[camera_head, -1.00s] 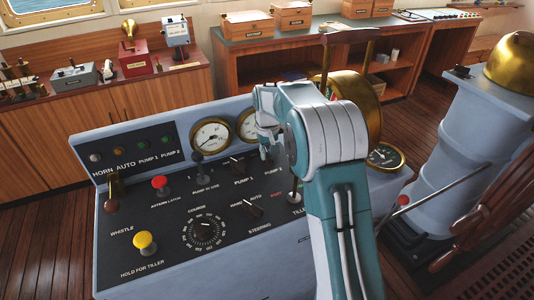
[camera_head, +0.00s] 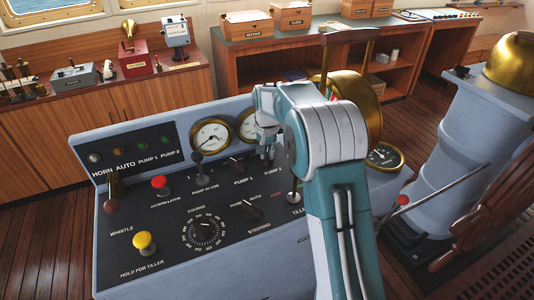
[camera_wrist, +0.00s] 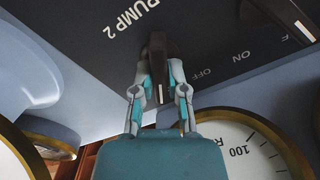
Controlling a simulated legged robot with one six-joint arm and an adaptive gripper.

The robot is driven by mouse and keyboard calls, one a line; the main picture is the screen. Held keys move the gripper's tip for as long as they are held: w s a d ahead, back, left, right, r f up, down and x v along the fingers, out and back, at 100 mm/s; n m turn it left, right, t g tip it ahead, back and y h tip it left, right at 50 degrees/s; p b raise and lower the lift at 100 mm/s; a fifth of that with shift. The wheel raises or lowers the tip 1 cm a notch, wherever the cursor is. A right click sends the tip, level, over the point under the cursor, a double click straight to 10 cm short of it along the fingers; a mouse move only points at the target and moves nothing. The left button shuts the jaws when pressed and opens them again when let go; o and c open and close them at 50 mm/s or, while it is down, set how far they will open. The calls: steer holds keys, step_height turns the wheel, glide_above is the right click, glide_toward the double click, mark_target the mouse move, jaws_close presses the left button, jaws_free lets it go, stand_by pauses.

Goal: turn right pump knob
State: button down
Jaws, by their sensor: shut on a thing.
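The right pump knob (camera_wrist: 158,48), a dark brown bar-shaped knob, stands on the black panel beside the "PUMP 2" label in the wrist view. My gripper (camera_wrist: 160,78) is shut on it, one finger on each side. The letters "OFF" and "ON" are readable to the right of the knob. In the head view my gripper (camera_head: 267,153) points down at the console beside the right gauge and mostly hides this knob. The pump 1 knob (camera_head: 237,164) is just left of my gripper, apart from it.
The left gauge (camera_head: 210,134) and right gauge (camera_head: 247,126) stand close behind the knobs. A black-knobbed lever (camera_head: 197,160), a red knob (camera_head: 159,183) and a yellow knob (camera_head: 145,242) rise from the console to the left. The steering knob (camera_head: 252,209) is nearer the front.

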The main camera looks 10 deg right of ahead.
steer(key=shift+s+f, duration=0.1)
steer(key=shift+f, duration=0.05)
steer(key=c, duration=0.7)
jaws_free()
steer(key=shift+a, duration=0.1)
steer(key=shift+o, duration=0.2)
step_height(320, 180, up, 12)
